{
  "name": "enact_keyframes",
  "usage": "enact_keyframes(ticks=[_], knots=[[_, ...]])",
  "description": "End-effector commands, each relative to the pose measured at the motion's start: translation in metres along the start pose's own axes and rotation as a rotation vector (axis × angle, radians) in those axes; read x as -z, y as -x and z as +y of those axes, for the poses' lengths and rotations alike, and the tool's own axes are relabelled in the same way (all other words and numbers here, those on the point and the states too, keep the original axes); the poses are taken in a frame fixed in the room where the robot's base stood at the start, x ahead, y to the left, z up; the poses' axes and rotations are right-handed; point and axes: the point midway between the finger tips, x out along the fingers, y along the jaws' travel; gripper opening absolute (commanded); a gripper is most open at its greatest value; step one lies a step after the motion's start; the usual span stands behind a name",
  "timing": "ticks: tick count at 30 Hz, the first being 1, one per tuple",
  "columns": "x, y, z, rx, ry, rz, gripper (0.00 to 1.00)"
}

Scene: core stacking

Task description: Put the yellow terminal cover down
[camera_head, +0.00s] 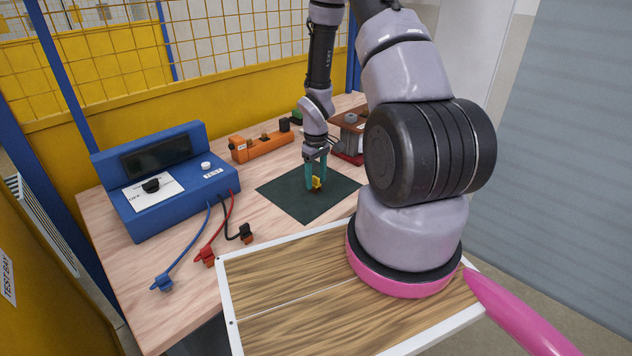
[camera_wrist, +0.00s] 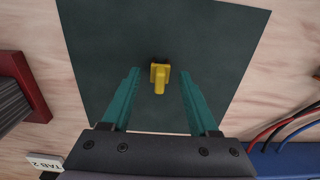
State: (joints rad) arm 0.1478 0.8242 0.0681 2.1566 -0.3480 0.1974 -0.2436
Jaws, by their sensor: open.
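The yellow terminal cover (camera_head: 316,182) is small and sits on the dark green mat (camera_head: 283,196) in the head view. In the wrist view the cover (camera_wrist: 159,77) lies near the middle of the mat (camera_wrist: 215,45). My gripper (camera_head: 316,184) is over the mat with its teal fingers pointing down. In the wrist view the gripper (camera_wrist: 158,85) is open, with one finger on each side of the cover and a visible gap to both. The cover's underside is hidden, so its contact with the mat is hard to see.
A blue tester (camera_head: 165,180) with blue, red and black leads stands left of the mat. An orange block (camera_head: 262,146) lies behind it. A dark red-based device (camera_head: 350,135) stands at the back right, partly behind my arm. Bare wood shows around the mat.

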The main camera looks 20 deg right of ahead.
Motion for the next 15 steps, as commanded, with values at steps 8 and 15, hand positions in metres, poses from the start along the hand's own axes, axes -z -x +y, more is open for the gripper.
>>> enact_keyframes(ticks=[8,15], knots=[[0.001,0.061,0.001,-0.002,-0.002,0.005,0.61],[0.000,0.099,0.001,-0.001,-0.001,0.002,0.61]])
